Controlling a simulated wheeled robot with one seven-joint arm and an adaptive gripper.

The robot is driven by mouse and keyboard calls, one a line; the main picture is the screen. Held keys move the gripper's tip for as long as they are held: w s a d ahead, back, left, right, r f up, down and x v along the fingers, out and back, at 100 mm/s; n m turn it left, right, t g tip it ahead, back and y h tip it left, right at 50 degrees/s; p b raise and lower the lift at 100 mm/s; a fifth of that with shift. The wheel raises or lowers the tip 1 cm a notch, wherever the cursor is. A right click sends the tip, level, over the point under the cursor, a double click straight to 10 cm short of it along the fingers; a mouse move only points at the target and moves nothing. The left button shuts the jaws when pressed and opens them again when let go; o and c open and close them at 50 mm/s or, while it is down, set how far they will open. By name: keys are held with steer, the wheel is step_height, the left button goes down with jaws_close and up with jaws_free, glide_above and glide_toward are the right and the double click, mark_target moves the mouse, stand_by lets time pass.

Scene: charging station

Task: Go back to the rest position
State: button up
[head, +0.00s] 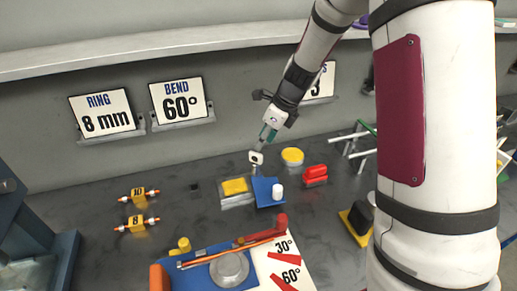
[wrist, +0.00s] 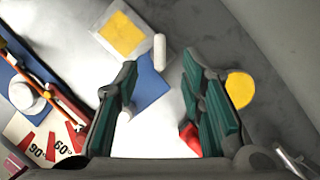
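My gripper (head: 267,133) hangs from my raised arm above the back of the dark bench, in front of the grey wall. In the wrist view its two green-padded fingers (wrist: 163,95) stand apart, with a gap between them and no clear object gripped. In the head view a small white-headed part (head: 256,158) shows just below the fingertips; I cannot tell whether it touches them. Below is a blue block (head: 265,196) with a white cylinder (head: 278,190), which also shows in the wrist view (wrist: 160,51).
A yellow pad on a tray (head: 235,203), a yellow disc (head: 292,156) and a red block (head: 315,174) are nearby. A blue bending fixture (head: 205,272) holds an orange rod in front. Signs reading "RING 8 mm" (head: 102,113) and "BEND 60°" (head: 180,101) stand against the wall.

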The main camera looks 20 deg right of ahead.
steer(key=s+a+r+n, duration=0.3)
steer(key=s+r+n, duration=0.9)
steer(key=s+r, duration=0.25)
steer(key=s+d+r+n+t+h, duration=0.1)
steer(key=s+r+n+h, duration=0.1)
steer(key=s+n, duration=1.3)
steer(key=shift+s+d+r+h, duration=0.15)
steer(key=shift+s+r+h, duration=0.35)
steer(key=shift+s, duration=0.7)
steer(key=shift+f, duration=0.1)
